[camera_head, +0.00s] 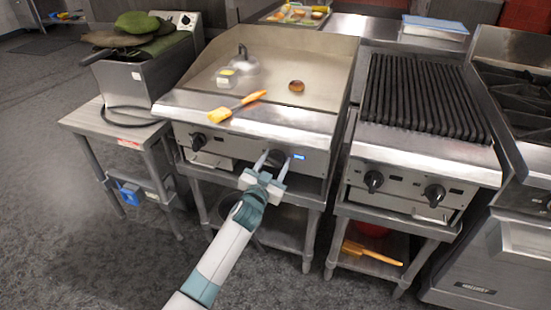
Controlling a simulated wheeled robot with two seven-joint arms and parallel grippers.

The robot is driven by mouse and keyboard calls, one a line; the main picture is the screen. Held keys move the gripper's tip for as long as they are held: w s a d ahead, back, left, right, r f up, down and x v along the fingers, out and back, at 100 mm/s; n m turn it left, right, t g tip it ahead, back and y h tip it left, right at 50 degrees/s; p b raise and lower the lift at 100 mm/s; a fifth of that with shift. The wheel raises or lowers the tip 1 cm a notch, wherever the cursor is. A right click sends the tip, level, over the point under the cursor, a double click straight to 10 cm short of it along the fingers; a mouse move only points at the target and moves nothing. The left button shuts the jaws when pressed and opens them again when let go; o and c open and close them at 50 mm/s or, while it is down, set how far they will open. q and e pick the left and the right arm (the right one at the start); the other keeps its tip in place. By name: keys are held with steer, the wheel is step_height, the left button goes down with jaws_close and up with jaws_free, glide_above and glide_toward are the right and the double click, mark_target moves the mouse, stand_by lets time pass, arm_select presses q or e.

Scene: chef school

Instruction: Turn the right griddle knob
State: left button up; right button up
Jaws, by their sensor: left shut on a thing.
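The flat-top griddle (320,72) stands in the middle of the view, with a front panel below its metal ledge. Its left knob (198,141) is black and uncovered on the panel. Its right knob (277,158) is dark and partly hidden between the fingers of my left gripper (272,162). The gripper is shut on this right knob, with one finger on each side. A small blue light (299,156) shows on the panel just right of the knob. My right gripper is not in view.
A charbroiler (422,95) with two black knobs stands to the right. A fryer on a side table (85,120) stands left.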

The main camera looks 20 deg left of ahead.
arm_select(q)
steer(key=m, duration=0.3)
steer(key=shift+r+p, duration=0.1)
steer(key=shift+p, duration=0.3)
steer(key=m, duration=0.3)
steer(key=shift+m+p, duration=0.3)
steer(key=shift+p, duration=0.05)
steer(key=m, duration=0.4)
steer(key=shift+p, duration=0.35)
steer(key=m, duration=0.4)
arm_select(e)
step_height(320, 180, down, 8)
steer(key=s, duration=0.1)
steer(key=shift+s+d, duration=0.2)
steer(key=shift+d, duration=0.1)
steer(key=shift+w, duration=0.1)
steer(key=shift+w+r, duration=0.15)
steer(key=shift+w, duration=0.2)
